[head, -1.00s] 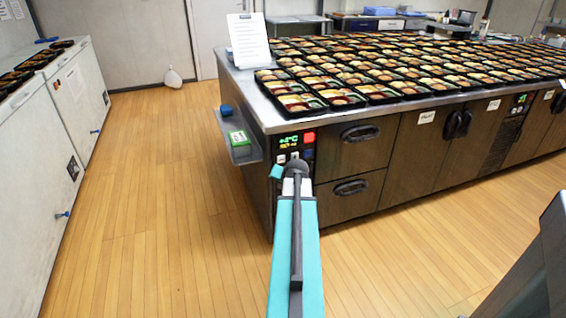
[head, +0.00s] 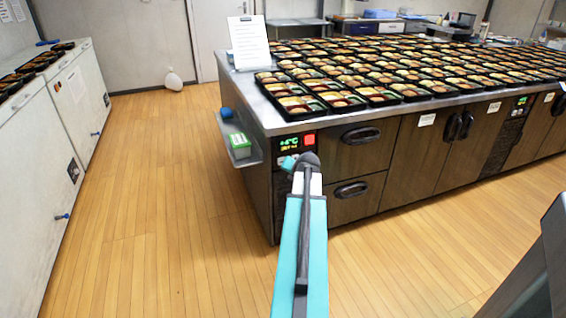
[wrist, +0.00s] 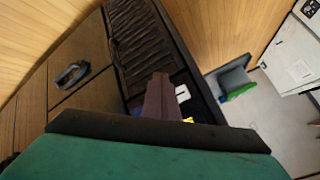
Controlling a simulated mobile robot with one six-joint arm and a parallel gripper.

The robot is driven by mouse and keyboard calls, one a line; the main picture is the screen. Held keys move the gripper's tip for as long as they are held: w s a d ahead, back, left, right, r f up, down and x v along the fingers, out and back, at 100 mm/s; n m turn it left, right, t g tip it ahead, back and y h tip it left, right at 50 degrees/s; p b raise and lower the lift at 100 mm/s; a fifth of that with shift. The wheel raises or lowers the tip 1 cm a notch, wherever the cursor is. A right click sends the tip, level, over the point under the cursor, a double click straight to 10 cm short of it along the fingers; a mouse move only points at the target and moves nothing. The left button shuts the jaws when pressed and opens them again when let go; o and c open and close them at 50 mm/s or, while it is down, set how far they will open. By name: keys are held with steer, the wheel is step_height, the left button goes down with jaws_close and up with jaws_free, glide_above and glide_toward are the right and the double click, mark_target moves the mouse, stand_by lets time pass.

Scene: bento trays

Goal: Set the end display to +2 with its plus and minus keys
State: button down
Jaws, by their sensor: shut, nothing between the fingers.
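The end display (head: 289,143) is lit green on the dark panel at the counter's near end and appears to read +4°C, with a smaller yellow line under it. A red square button (head: 310,139) is beside it. My gripper (head: 303,163) is in front of the panel, just below the display, and hides most of the key area. In the wrist view my gripper's shut fingers (wrist: 160,97) point at the dark panel, with a white key (wrist: 182,93) just right of them. Whether the fingers touch a key cannot be told.
A small side shelf (head: 252,156) holding a green-and-white box (head: 239,145) juts out left of the panel. Drawer handles (head: 361,135) protrude to the right. Bento trays (head: 335,101) cover the counter. The wooden floor at left is clear.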

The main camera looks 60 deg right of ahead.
steer(key=w+d, duration=0.4)
steer(key=w, duration=0.2)
steer(key=shift+d, duration=0.25)
steer(key=shift+w+d+p, duration=0.1)
steer(key=shift+w+p, duration=0.05)
steer(key=shift+p, duration=0.15)
stand_by(1.9)
steer(key=shift+w+d, duration=0.15)
steer(key=shift+w, duration=0.15)
steer(key=shift+w+d, duration=0.3)
steer(key=shift+w, duration=0.05)
stand_by(1.2)
steer(key=shift+a, duration=0.1)
stand_by(0.3)
steer(key=shift+s+a, duration=0.45)
steer(key=shift+s, duration=0.25)
steer(key=shift+s+a, duration=0.75)
steer(key=shift+s, duration=0.3)
steer(key=shift+s+a, duration=0.75)
steer(key=shift+s, duration=0.25)
